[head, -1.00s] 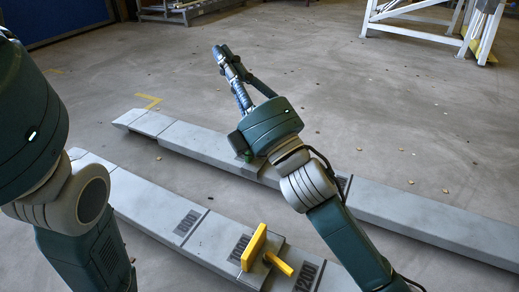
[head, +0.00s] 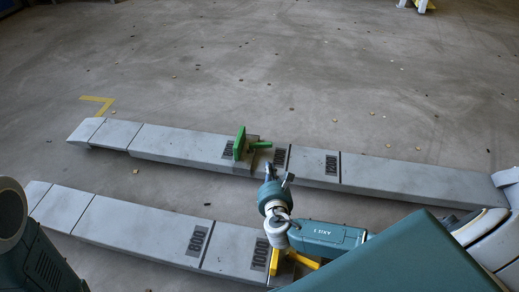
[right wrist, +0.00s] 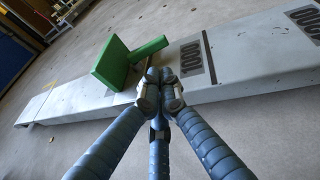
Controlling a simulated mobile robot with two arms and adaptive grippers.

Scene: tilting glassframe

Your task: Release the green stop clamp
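The green stop clamp (head: 239,145) sits on the far grey rail (head: 180,143), beside the 1000 mark. It has an upright plate and a handle (head: 262,144) sticking out to the right. In the right wrist view the green clamp (right wrist: 112,63) is just beyond my fingertips, its handle pointing up and right. My right gripper (head: 278,176) is in front of the clamp, low and slightly right of its handle. In the right wrist view its fingertips (right wrist: 160,80) are drawn together with nothing seen between them. I see no contact with the handle. My left gripper is out of view.
A near grey rail (head: 130,222) runs parallel and carries a yellow clamp (head: 275,262), partly hidden by my right arm. Bare floor lies between the rails. The floor behind the far rail is open, with small scattered bits and a yellow corner mark (head: 100,102).

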